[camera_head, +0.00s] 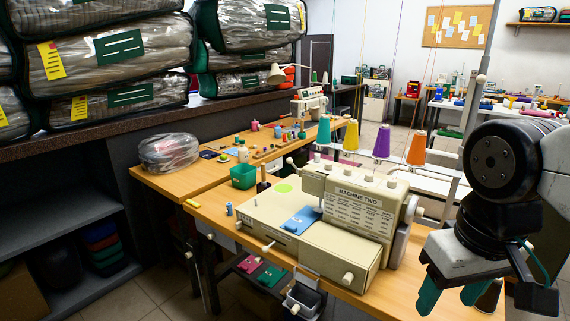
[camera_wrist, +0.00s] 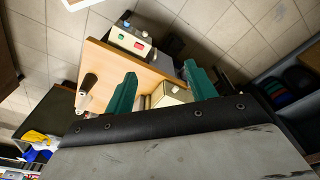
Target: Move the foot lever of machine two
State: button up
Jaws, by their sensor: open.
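Machine two (camera_head: 350,195), a cream sewing machine with a "MACHINE TWO" label, stands on a wooden table (camera_head: 205,212). A blue cloth piece (camera_head: 300,220) lies on its bed. A small peg with a pale knob (camera_head: 268,246) sticks out of the bed's front; a larger knob (camera_head: 348,278) sits at the lower right. I cannot tell which part is the foot lever. My gripper (camera_head: 450,294) is open and empty, to the right of the machine and apart from it. Its teal fingers also show in the wrist view (camera_wrist: 160,88), with a wooden tabletop (camera_wrist: 110,68) and a cream part (camera_wrist: 168,95) beyond.
Several thread cones, one purple (camera_head: 382,142), stand behind the machine. A green bin (camera_head: 243,176) and a clear-wrapped bundle (camera_head: 168,152) are to the left. Bagged comforters (camera_head: 110,55) fill a shelf at upper left. A grey bin (camera_head: 300,300) hangs below the table front.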

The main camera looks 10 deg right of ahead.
aim_at(290, 159)
jog(key=u, duration=1.8)
jog(key=i, duration=0.95)
jog(key=z, duration=2.1)
